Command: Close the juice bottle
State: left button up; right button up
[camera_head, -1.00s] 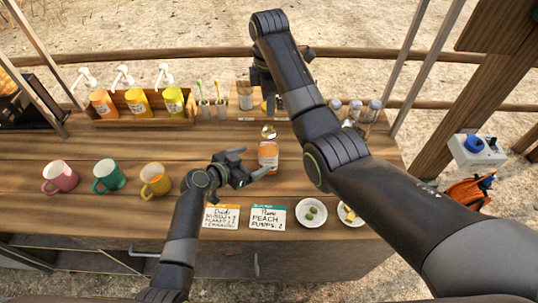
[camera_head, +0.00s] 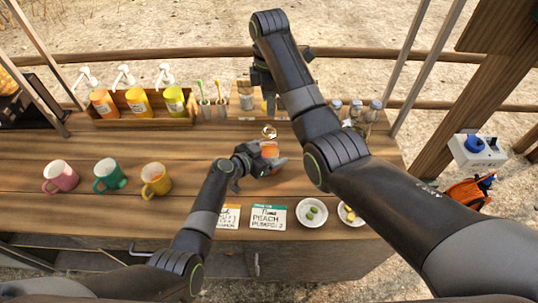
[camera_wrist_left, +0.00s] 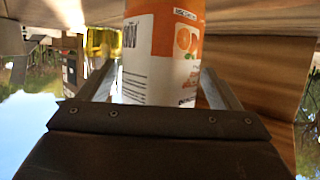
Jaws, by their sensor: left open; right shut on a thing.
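The juice bottle (camera_head: 269,149) stands upright on the counter, with an orange and white label and a round, shiny top. In the left wrist view the bottle (camera_wrist_left: 163,55) fills the space between the two fingers. My left gripper (camera_head: 264,161) is open, with a finger on each side of the bottle's body. My right gripper (camera_head: 262,77) is at the back of the counter, behind and above the bottle. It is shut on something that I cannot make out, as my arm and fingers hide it. I cannot see the bottle's cap clearly.
Three mugs, pink (camera_head: 61,176), green (camera_head: 109,175) and yellow (camera_head: 156,180), stand at the left. A wooden rack (camera_head: 140,116) of pump bottles is behind them. Cards (camera_head: 268,217) and small bowls (camera_head: 312,213) line the front edge. Clear bottles (camera_head: 372,112) stand back right.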

pick_arm(q)
jog(key=shift+c, duration=0.4)
jog(key=c, duration=1.4)
pick_arm(e)
jog(key=shift+f, duration=2.45)
jog(key=shift+f, duration=0.9)
pick_arm(q)
jog(key=shift+s, duration=0.1)
pick_arm(e)
jog(key=shift+f, duration=0.55)
